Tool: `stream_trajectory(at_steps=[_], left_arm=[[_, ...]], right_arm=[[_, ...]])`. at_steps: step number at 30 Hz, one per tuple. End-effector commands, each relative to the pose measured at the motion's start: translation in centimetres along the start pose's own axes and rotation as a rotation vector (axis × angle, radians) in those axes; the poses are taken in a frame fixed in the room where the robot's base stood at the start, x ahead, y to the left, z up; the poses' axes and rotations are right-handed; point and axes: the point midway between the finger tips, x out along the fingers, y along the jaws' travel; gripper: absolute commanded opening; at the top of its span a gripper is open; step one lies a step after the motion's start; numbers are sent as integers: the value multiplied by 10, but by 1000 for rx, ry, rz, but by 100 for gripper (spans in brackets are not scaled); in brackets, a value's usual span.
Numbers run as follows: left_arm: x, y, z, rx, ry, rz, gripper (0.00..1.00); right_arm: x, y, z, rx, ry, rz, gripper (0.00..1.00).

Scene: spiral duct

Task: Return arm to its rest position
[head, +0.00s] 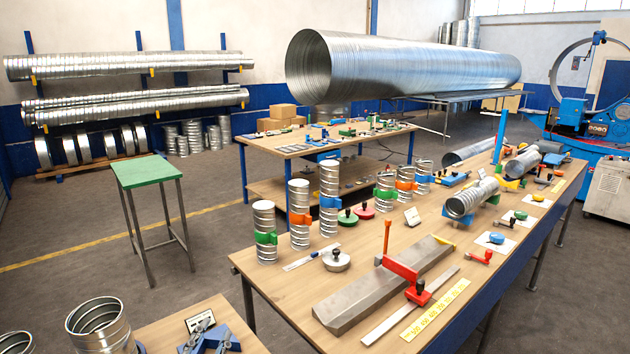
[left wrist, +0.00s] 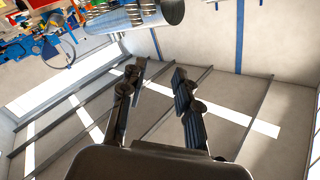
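My left gripper (left wrist: 158,72) shows in the left wrist view, its two dark fingers apart with a clear gap and nothing between them. Behind the fingers are only pale wall or ceiling panels with dark beams, and no object touches them. The picture there looks turned over, with the shop at its top. In the head view I can make out neither gripper nor arm. My right gripper is in no view.
A long workbench (head: 300,268) holds short ducts, gauges and a grey metal block (head: 385,285). A green-topped stool (head: 145,172) stands left of it. A large spiral duct (head: 400,70) lies behind. Another table (head: 165,335) is at the bottom. Floor between stool and workbench is open.

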Motion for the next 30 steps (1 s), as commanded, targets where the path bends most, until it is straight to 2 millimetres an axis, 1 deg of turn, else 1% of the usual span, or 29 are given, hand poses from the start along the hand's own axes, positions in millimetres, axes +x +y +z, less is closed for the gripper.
stream_trajectory(at_steps=[1,2,3,5,6,7,9,13,16,21,22,24,29,30], left_arm=[[-22,10,33,-79,-152,12,32],[-36,16,51,-117,-240,23,32],[-54,24,73,-161,-351,42,32],[-84,38,100,-217,-502,78,32],[-104,47,114,-248,-590,105,32],[-117,53,122,-266,-647,125,32],[-147,66,138,-304,-764,170,32],[-196,86,154,-354,-935,253,32],[-229,98,160,-384,-1040,311,32],[-282,116,161,-426,-1195,414,32],[-290,118,162,-431,-1220,432,32],[-280,133,185,-423,-1219,429,32],[-272,159,223,-420,-1231,434,32],[-271,166,233,-420,-1234,436,32]], right_arm=[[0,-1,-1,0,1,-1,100],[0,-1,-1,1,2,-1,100],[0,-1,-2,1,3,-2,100],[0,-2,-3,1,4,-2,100],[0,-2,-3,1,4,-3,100],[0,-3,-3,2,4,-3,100],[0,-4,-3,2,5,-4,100],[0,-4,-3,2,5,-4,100],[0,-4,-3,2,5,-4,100],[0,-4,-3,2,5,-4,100],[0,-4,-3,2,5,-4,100],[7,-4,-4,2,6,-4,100],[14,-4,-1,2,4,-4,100],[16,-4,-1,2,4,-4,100]])
